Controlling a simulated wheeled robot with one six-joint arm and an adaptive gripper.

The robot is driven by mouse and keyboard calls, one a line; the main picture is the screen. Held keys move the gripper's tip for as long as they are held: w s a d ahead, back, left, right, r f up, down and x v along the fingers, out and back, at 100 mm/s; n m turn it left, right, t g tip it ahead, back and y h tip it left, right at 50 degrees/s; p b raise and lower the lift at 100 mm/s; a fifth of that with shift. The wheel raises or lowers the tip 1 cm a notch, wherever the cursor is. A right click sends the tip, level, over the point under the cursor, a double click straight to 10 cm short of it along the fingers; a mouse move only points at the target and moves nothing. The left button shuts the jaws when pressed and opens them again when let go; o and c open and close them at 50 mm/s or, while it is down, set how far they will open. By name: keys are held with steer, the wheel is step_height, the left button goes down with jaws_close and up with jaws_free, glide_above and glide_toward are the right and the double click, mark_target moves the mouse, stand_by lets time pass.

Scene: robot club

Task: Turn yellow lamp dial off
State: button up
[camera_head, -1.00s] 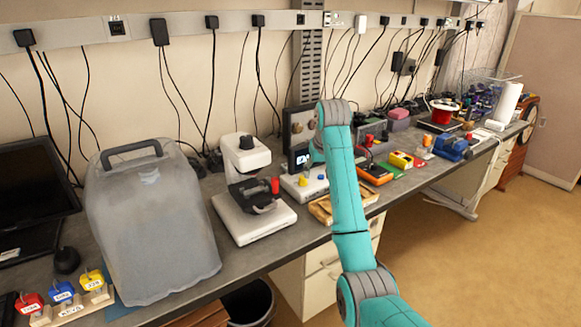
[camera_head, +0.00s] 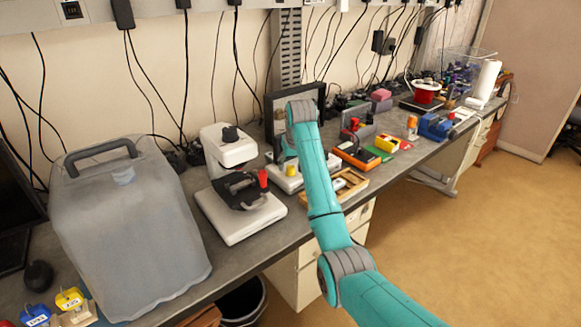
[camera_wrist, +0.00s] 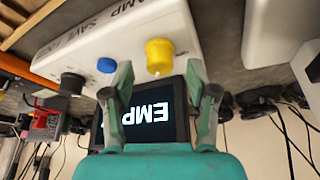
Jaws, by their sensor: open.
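The yellow lamp dial (camera_wrist: 160,56) stands up from a white control box (camera_wrist: 100,42) in the wrist view. It also shows in the head view (camera_head: 291,170), just left of my arm. The box carries a blue knob (camera_wrist: 106,65) and a black knob (camera_wrist: 74,83). My gripper (camera_wrist: 159,72) is open and empty, its fingers spread to either side of the yellow dial's near end in the picture. I cannot tell whether a finger touches it. In the head view my arm hides the gripper and part of the box.
A dark screen (camera_wrist: 150,118) with white letters lies beyond the fingers. A wooden tray (camera_head: 347,187) and an orange device (camera_head: 356,158) are to the right.

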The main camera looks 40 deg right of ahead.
steer(key=shift+x, duration=0.95)
jaws_close()
